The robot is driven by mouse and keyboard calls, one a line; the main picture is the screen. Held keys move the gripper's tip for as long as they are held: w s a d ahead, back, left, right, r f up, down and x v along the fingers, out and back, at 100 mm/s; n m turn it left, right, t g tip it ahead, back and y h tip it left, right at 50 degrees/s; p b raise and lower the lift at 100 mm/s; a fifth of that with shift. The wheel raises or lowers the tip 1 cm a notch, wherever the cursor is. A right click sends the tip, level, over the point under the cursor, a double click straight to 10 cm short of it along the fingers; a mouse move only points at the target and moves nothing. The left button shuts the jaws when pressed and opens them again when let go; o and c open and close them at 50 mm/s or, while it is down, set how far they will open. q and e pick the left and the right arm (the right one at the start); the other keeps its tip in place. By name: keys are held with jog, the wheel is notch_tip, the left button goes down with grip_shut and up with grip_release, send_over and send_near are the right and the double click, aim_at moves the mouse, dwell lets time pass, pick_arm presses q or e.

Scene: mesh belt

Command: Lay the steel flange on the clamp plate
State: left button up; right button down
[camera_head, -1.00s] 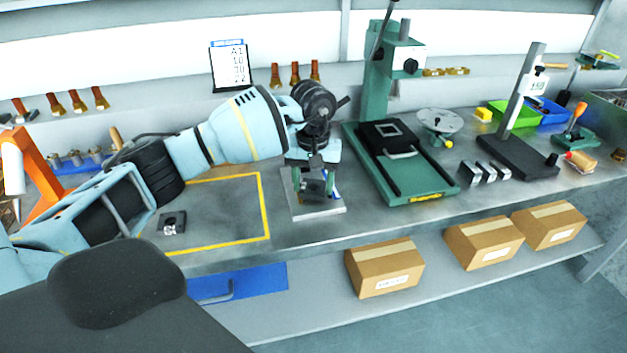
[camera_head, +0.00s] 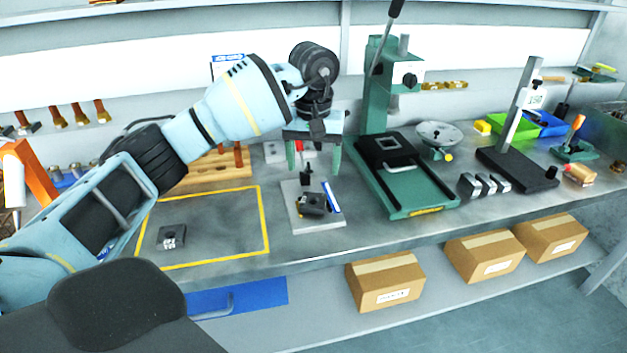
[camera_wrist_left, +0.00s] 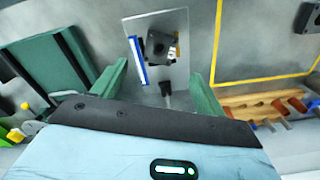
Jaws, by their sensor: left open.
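The steel flange (camera_head: 313,204), a dark square part with a round raised middle, is on the light grey clamp plate (camera_head: 299,217). In the wrist view the flange (camera_wrist_left: 157,46) shows on the clamp plate (camera_wrist_left: 176,20) beside a blue-and-white strip (camera_wrist_left: 137,60). I cannot tell whether it touches the strip or lies fully flat. A clamp with a red tip (camera_head: 305,151) stands at the plate's back. My left gripper (camera_head: 313,172) is open and empty above the plate, its green fingers apart. My right gripper is not in view.
A similar dark block (camera_head: 171,238) sits inside the yellow outline (camera_head: 266,222) on the left. A green press (camera_head: 408,201) stands close to the plate's right. A wooden rack (camera_head: 205,170) is behind the outlined area, which is mostly clear.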

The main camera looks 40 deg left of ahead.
pick_arm(q)
notch_tip(320, 180, up, 3)
jog(key=shift+r, duration=0.1)
dwell(0.4)
